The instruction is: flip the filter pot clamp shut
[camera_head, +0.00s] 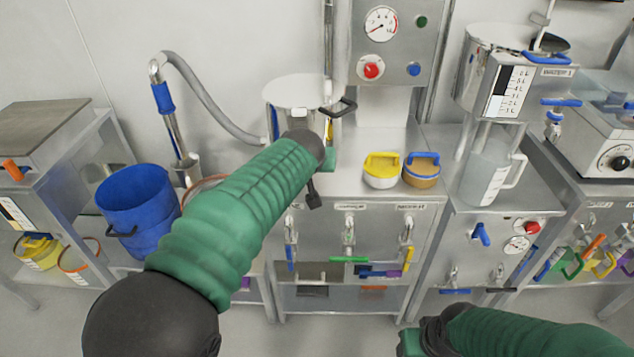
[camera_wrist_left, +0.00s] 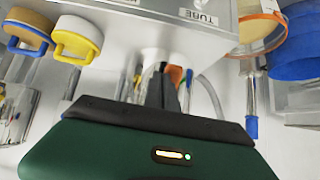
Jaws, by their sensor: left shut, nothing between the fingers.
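The steel filter pot (camera_head: 288,92) stands at the back of the middle bench, its lower part hidden behind my left arm. A black-handled lever (camera_head: 342,107), which looks like its clamp, sticks out at the pot's right side; I cannot tell its exact angle.
A blue bin (camera_head: 137,215) is at left. A grey hose (camera_head: 205,100) runs to the pot. Valves (camera_head: 349,235) line the bench front.

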